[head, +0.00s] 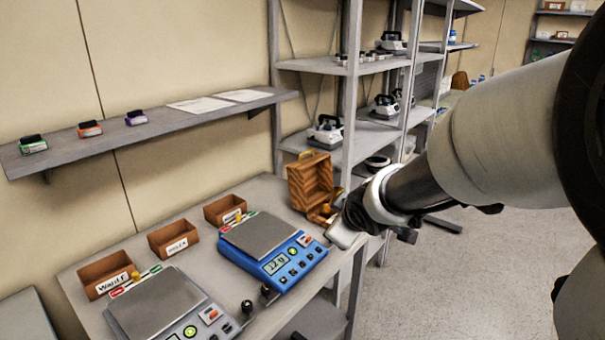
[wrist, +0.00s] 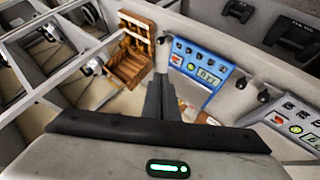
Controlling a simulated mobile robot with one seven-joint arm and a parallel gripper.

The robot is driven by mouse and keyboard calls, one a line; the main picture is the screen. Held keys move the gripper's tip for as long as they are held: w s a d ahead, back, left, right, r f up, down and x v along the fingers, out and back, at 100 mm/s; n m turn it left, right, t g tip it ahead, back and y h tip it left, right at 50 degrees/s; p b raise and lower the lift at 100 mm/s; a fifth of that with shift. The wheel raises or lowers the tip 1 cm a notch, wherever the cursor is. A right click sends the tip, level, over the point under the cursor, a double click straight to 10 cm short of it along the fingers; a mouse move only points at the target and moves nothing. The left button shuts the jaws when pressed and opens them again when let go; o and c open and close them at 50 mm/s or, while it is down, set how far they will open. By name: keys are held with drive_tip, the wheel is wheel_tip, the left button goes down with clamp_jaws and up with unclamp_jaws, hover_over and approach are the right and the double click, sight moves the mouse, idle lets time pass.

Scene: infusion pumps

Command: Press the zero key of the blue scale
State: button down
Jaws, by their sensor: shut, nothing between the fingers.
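The blue scale (head: 300,262) stands on the bench with a grey weighing plate (head: 259,235), a lit display (head: 276,263) and several small keys on its front panel. The key labels are too small to read, so I cannot tell which is zero. The scale also shows in the wrist view (wrist: 200,70), with a red key near its left end. My gripper (wrist: 160,85) is shut and empty, its fingers pointing toward the scale's left end in that view. In the head view its white body is just right of the scale; the fingertips are not clear there.
A grey scale (head: 155,305) stands left of the blue one. Brown labelled bins (head: 173,239) line the bench's back. An open wooden box (head: 310,180) stands behind the gripper. Small dark knobs (head: 247,306) sit between the scales. Metal shelves (head: 345,66) rise beyond.

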sight(293, 272)
drive_tip(key=w+a+f+n+y, duration=0.3)
drive_tip(key=a+f+y, duration=0.3)
drive_tip(key=f, duration=0.3)
drive_tip(key=shift+w+a+n, duration=0.15)
drive_tip(key=shift+a+n, duration=0.45)
drive_tip(key=shift+a, duration=0.15)
drive_tip(key=shift+f, duration=0.15)
drive_tip(key=f+b, duration=0.2)
drive_tip(key=b, duration=0.1)
drive_tip(key=w+a+f+b, duration=0.1)
drive_tip(key=f+b, duration=0.4)
drive_tip(key=f, duration=0.1)
drive_tip(key=shift+w+a+f+b, duration=0.25)
drive_tip(key=shift+a+b, duration=0.15)
idle(0.7)
drive_tip(key=shift+a+f+b, duration=0.1)
drive_tip(key=shift+f+b, duration=0.3)
drive_tip(key=shift+b, duration=0.05)
